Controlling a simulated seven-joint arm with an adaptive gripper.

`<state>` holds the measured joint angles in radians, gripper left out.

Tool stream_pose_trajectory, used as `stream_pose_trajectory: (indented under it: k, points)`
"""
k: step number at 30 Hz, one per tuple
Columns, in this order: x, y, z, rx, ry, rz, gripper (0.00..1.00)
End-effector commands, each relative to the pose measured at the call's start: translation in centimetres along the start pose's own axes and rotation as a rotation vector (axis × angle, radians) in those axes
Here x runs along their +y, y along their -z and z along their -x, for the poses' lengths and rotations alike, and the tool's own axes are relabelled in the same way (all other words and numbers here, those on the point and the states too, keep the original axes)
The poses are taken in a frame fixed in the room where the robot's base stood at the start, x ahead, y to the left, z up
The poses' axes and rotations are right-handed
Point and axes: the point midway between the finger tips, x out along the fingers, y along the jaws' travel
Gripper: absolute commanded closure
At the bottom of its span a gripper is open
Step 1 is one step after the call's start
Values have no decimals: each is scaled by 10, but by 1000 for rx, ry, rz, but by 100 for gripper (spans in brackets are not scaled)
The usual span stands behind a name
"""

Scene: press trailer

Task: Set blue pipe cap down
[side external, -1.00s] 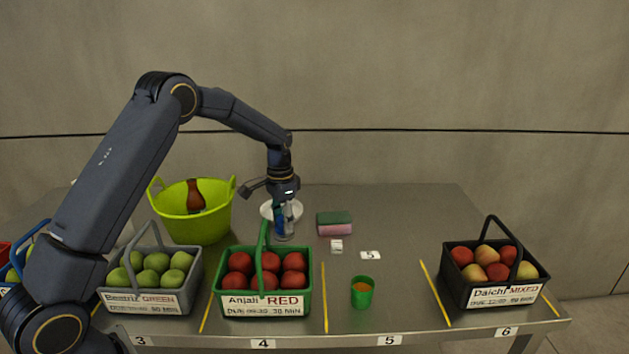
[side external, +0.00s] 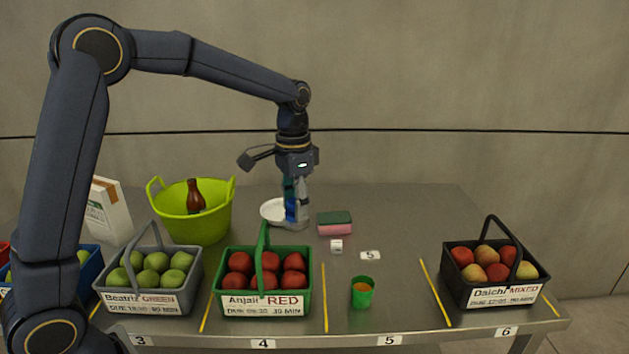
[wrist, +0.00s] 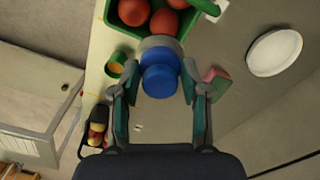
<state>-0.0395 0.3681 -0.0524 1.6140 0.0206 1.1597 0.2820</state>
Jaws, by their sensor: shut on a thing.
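The blue pipe cap (wrist: 160,78) shows in the wrist view between the two fingertips of my gripper (wrist: 159,72), with a grey rounded part just beyond it. My gripper is shut on the cap. In the side view my gripper (side external: 297,218) points down at the back middle of the table, just right of the white plate (side external: 270,211). Some blue of the cap (side external: 290,208) shows there, partly hidden by the fingers. I cannot tell whether its underside touches the table.
A green and pink sponge (side external: 335,225) lies close to the right of my gripper. A lime tub (side external: 193,227) stands left; the green basket of red apples (side external: 264,308) and a green cup (side external: 362,294) stand in front.

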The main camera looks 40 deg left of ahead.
Motion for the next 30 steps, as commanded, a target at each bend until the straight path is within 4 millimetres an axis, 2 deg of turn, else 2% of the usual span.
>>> stream_pose_trajectory:
  k: [5,7,13,18,20,24,30]
  points:
    - [-2,6,2,0,0,-31,94]
    - [-9,15,2,0,0,-45,94]
    - [-64,36,-28,-4,-1,-22,94]
    - [-111,34,-62,-4,-2,39,94]
    - [-121,31,-71,-2,-1,59,94]
    - [-130,25,-82,-1,-1,80,94]
    - [-130,24,-82,0,0,82,94]
